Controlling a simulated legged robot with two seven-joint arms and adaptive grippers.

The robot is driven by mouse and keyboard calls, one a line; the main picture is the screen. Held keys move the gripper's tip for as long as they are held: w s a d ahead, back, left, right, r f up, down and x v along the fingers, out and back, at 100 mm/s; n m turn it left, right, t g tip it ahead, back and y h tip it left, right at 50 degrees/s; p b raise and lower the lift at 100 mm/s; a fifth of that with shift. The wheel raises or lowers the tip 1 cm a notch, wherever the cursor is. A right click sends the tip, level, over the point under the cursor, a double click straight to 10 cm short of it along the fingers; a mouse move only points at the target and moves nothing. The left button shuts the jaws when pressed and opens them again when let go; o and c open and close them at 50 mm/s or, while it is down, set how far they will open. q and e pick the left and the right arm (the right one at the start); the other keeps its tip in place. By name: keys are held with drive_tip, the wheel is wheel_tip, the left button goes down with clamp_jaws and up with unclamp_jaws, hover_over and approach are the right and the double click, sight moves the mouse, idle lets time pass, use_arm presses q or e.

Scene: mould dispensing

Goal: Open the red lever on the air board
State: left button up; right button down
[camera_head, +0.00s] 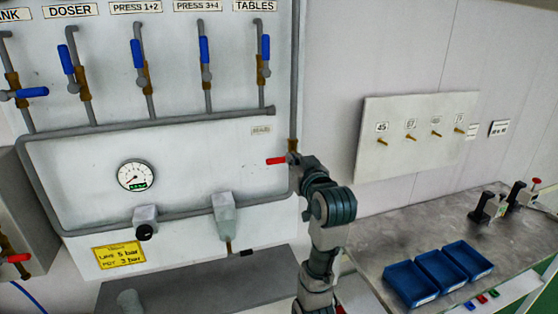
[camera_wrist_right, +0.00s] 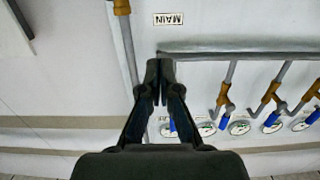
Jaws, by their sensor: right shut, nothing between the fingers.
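The air board (camera_head: 200,165) is a pale panel with grey pipes in the head view. Its red lever (camera_head: 275,161) lies roughly horizontal, pointing left, near the vertical pipe at the board's right edge. My right gripper (camera_head: 294,160) is at the lever's right end, by its pivot; whether they touch I cannot tell. In the wrist view my right gripper (camera_wrist_right: 160,68) is shut, its fingertips together with nothing between them, below the upside-down MAIN label (camera_wrist_right: 169,19). The red lever does not show in the wrist view. My left gripper is out of view.
Several blue levers sit on the pipes above, one being the DOSER lever (camera_head: 66,60). A pressure gauge (camera_head: 136,176) is on the board. Another red handle (camera_head: 19,258) is at lower left. A grey bench (camera_head: 395,238) with blue bins (camera_head: 410,284) stands right.

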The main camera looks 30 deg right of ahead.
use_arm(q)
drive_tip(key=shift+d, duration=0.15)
use_arm(e)
drive_tip(key=shift+w+d+f, duration=0.1)
drive_tip(key=shift+d, duration=0.25)
drive_tip(key=p, duration=0.2)
hover_over(281, 158)
drive_tip(key=s+a, duration=0.2)
drive_tip(key=s, duration=0.1)
drive_tip(key=f, duration=0.3)
drive_tip(key=w+f, duration=0.1)
drive_tip(key=shift+d+f+b, duration=0.25)
drive_tip(key=shift+d+b, duration=0.05)
drive_tip(key=shift+d, duration=0.05)
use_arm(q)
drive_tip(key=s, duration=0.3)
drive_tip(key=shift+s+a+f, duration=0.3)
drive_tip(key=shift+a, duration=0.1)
